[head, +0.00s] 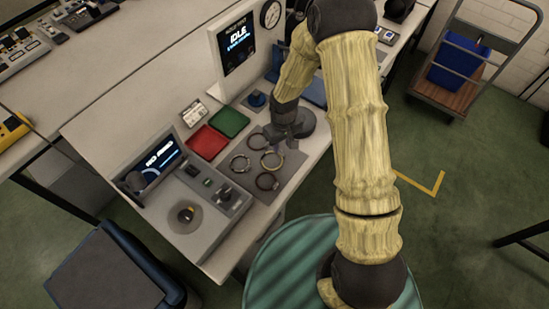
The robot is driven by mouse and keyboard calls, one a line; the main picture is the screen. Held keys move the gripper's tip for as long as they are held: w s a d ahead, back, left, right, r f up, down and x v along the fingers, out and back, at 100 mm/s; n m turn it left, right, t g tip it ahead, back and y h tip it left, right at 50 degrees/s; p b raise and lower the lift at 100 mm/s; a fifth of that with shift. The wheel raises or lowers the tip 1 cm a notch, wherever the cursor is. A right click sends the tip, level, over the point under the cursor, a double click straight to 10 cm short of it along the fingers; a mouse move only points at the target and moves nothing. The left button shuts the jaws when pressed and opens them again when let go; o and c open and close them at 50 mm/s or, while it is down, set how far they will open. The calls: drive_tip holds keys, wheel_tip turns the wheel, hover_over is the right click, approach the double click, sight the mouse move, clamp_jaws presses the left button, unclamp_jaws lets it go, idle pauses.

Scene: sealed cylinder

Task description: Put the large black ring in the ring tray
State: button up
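Several rings lie on a grey mat or shallow tray (290,172) at the front right of the bench. A dark ring (268,190) is nearest the front edge, another dark ring (232,163) is at the left, and a third ring (249,145) lies farther back. A paler, yellowish ring lies between them. I cannot tell which one is the large black ring, or which holder is the ring tray.
A red tray (206,142) and a green tray (230,121) sit left of the rings. A display reading IDLE (236,42) and a gauge (271,14) stand behind. A console with a screen (160,160) is at the left. A blue crate on a cart (458,67) is far right.

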sight(282, 152)
drive_tip(key=shift+w+d+f+p, duration=0.1)
drive_tip(key=shift+f+p, duration=0.35)
drive_tip(key=shift+f, duration=1.7)
clamp_jaws()
